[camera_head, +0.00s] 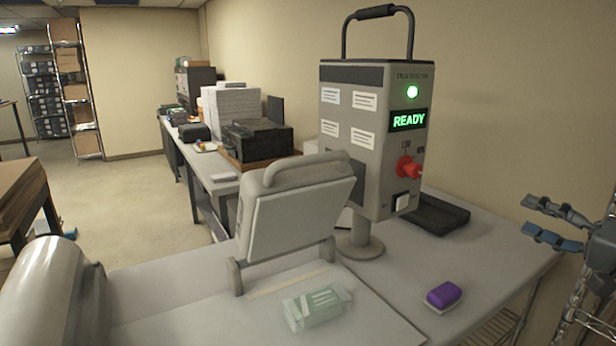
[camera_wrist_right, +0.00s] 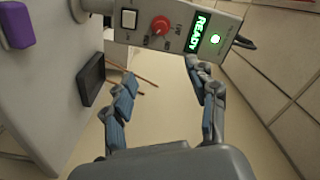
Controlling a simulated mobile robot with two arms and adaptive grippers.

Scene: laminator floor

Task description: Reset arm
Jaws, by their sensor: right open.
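My right gripper (camera_head: 550,222) is at the right edge of the head view, beyond the table's right side, with its blue-padded fingers apart and nothing between them. In the right wrist view its fingers (camera_wrist_right: 166,97) are also spread and empty. The grey control box (camera_head: 368,140) stands on a post on the table, with a lit green READY display, a green light, a red knob (camera_head: 408,167) and a white switch. The box also shows at the top of the right wrist view (camera_wrist_right: 170,25), apart from the fingers. My left gripper is in neither view.
The laminator (camera_head: 290,205), with its lid raised, stands on the white table (camera_head: 400,270). A clear packet (camera_head: 316,307) lies before it. A purple block (camera_head: 443,293) sits at the front right, and a black tray (camera_head: 436,213) behind. A wall stands behind the table.

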